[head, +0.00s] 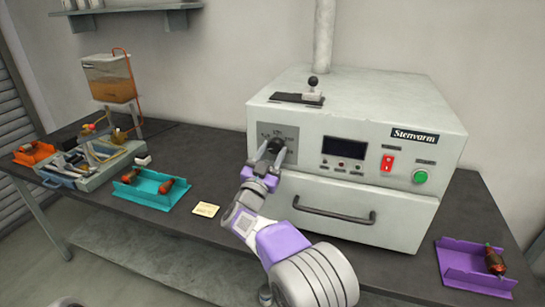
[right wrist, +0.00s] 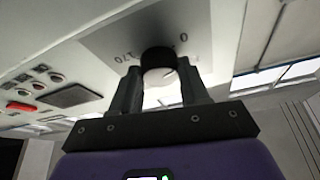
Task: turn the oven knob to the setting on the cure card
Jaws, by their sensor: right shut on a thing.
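The oven (head: 350,150) is a pale grey box with a dial plate at the left of its front. My right gripper (head: 268,154) is shut on the black oven knob (head: 276,146). In the right wrist view my fingers (right wrist: 160,88) stand on either side of the knob (right wrist: 157,60), which has a white part facing the camera. A "0" and "170" show on the dial plate (right wrist: 200,45); the pointer setting cannot be read. The cure card (head: 206,209) is a small cream card lying flat on the bench; its writing is too small to read. My left gripper is not in view.
The dark bench (head: 185,225) carries a teal tray (head: 143,193) with copper-coloured armatures, a winding fixture (head: 90,155), and an orange tray (head: 35,153). A purple tray (head: 465,270) with one armature is at right. The oven has a drawer handle (head: 333,210), red switch (head: 387,163) and green button (head: 420,177).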

